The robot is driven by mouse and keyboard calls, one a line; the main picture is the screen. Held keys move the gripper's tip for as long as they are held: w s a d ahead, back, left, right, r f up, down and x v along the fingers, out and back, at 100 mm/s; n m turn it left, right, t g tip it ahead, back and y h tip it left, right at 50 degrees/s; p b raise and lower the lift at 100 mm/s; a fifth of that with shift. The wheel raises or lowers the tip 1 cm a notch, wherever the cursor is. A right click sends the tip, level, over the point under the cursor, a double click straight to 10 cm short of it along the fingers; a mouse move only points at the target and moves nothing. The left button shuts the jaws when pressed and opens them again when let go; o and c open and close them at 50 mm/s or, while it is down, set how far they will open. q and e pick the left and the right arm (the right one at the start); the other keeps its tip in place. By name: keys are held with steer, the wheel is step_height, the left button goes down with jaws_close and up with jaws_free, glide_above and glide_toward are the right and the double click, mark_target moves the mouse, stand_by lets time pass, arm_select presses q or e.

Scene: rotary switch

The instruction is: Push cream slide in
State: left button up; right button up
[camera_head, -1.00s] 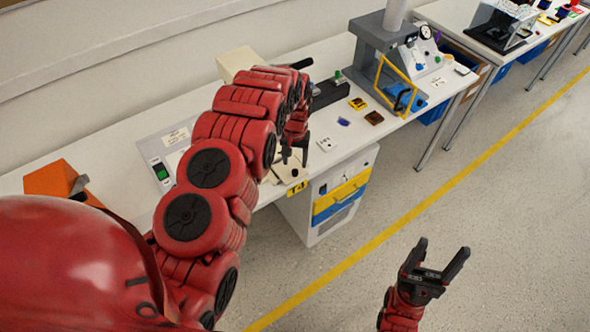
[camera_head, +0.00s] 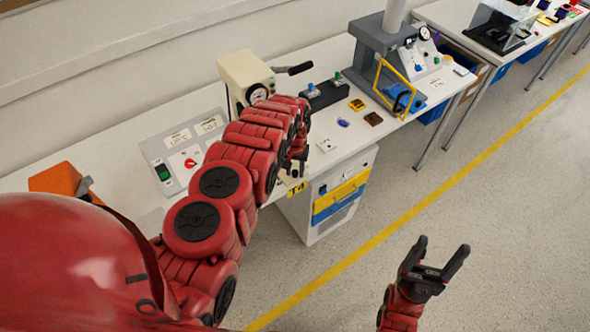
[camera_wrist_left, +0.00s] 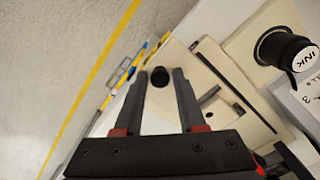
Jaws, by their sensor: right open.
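A cream plate-like part (camera_wrist_left: 180,55) with a black round knob (camera_wrist_left: 160,77) shows in the left wrist view; it looks like the slide. My left gripper (camera_wrist_left: 162,74) is open, its two fingers on either side of the knob with a gap visible. In the head view my left gripper (camera_head: 297,168) points down at the table's front edge and, with my arm, hides most of the slide. A cream machine (camera_head: 243,75) with a gauge and a black-handled lever stands behind my arm. My right gripper (camera_head: 433,268) is open and empty above the floor.
A grey panel (camera_head: 185,148) with a green switch and red knob lies left of my arm. An orange block (camera_head: 60,180) is further left. A black "INK" knob (camera_wrist_left: 303,58) is near the left gripper. A grey press (camera_head: 385,60) stands further right.

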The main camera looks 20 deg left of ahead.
arm_select(q)
jaws_close()
stand_by(1.1)
